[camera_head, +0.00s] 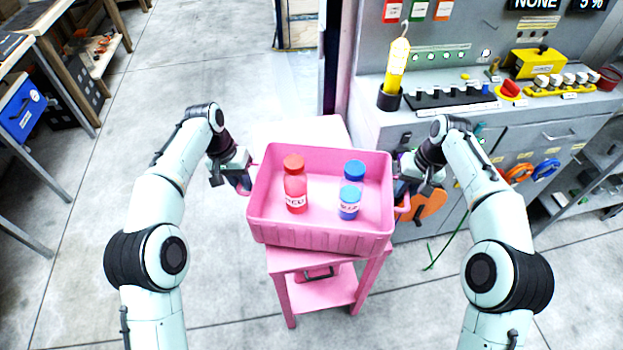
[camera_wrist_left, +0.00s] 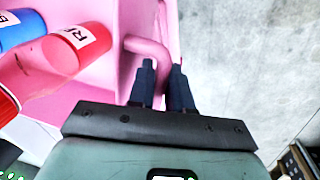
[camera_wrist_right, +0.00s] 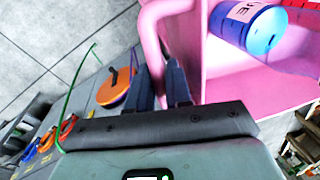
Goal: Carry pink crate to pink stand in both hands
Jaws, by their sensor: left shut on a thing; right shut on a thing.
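My right gripper (camera_head: 405,188) is shut on the right handle, which also shows in the right wrist view (camera_wrist_right: 152,40).
Wooden benches and a blue box (camera_head: 22,108) are at the left. A white surface (camera_head: 300,130) lies behind the crate. The floor at the left is open.

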